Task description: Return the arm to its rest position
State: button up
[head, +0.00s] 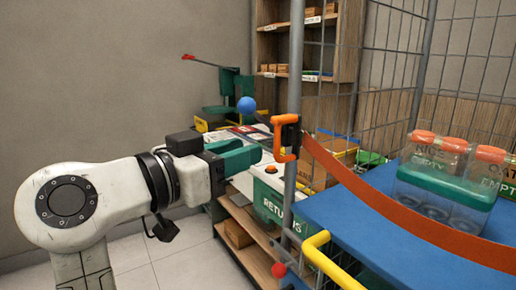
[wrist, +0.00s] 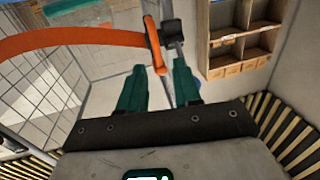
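My gripper (head: 256,155) has green fingers and is at the middle of the head view, at the end of my white arm. In the wrist view its two fingers (wrist: 160,68) stand apart with nothing held between them. An orange handle (head: 287,139) on a grey post is just right of the fingertips in the head view. In the wrist view the handle (wrist: 154,45) shows beyond the fingertips, and I see no grip on it. An orange-red strap (head: 400,215) runs from the handle side toward the lower right.
A blue-topped table (head: 345,220) with a clear, green-banded carrier of jars (head: 443,193) is at the right. A wire mesh cage (head: 385,75) stands behind it. A green returns box (head: 270,200) sits below the handle. A yellow rail (head: 330,260) is in front. Open floor lies lower left.

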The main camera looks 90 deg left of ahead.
jog(key=shift+v, duration=0.9)
